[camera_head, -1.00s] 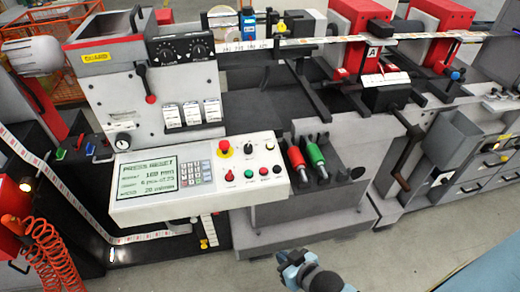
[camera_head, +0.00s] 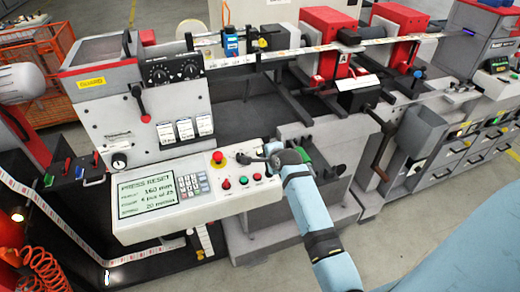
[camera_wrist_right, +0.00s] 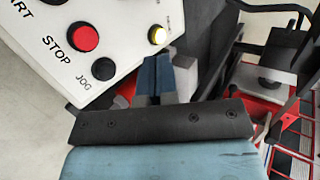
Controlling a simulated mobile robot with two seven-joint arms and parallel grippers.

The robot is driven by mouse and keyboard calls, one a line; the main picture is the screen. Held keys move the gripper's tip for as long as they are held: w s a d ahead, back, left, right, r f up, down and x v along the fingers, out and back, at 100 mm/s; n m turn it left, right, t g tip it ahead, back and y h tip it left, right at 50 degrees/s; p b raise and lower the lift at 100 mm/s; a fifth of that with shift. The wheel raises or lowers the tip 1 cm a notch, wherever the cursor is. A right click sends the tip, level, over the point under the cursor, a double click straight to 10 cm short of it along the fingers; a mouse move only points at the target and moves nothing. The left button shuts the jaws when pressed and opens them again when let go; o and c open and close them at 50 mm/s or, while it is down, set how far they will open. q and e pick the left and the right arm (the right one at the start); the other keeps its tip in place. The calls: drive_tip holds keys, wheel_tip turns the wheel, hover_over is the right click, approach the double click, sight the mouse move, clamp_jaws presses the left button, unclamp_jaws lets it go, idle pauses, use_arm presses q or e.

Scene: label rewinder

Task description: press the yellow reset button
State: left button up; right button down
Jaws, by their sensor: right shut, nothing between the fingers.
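The yellow reset button (camera_wrist_right: 158,35) is lit and sits near the edge of the white control panel (camera_wrist_right: 120,18) in the right wrist view. My right gripper (camera_wrist_right: 158,68) is shut and empty. Its fingertips appear just below the button in that view; I cannot tell whether they touch it. In the head view my right arm reaches up from the lower right to the right end of the panel (camera_head: 150,228), and the reset button is not visible there. The panel's display (camera_head: 146,194) reads PRESS RESET. My left gripper is not in view.
The red stop button (camera_wrist_right: 83,37) and black jog button (camera_wrist_right: 103,69) are close by on the panel. A red mushroom button (camera_head: 217,157) and the keypad (camera_head: 194,184) lie farther left. The rewinder's grey frame and dark bars stand behind and right of the panel.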

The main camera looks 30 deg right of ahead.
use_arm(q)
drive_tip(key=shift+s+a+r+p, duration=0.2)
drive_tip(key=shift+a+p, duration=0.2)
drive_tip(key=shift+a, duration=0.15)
use_arm(e)
drive_tip(key=w+d+r+m, duration=0.2)
drive_tip(key=w+r+m, duration=0.4)
drive_tip(key=shift+r+m+y, duration=0.15)
drive_tip(key=shift+m+y, duration=0.25)
drive_tip(key=shift+w, duration=0.1)
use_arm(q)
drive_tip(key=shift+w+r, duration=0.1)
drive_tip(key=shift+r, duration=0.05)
use_arm(e)
drive_tip(key=f+b, duration=0.1)
drive_tip(key=f, duration=0.1)
drive_tip(key=f+b, duration=0.4)
drive_tip(key=shift+w+d+f, duration=0.2)
drive_tip(key=shift+w+f, duration=0.4)
drive_tip(key=shift+f, duration=0.35)
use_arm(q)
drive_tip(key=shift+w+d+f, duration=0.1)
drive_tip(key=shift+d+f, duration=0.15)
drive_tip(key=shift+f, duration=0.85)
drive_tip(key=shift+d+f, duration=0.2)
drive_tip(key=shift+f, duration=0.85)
use_arm(e)
drive_tip(key=shift+f, duration=0.4)
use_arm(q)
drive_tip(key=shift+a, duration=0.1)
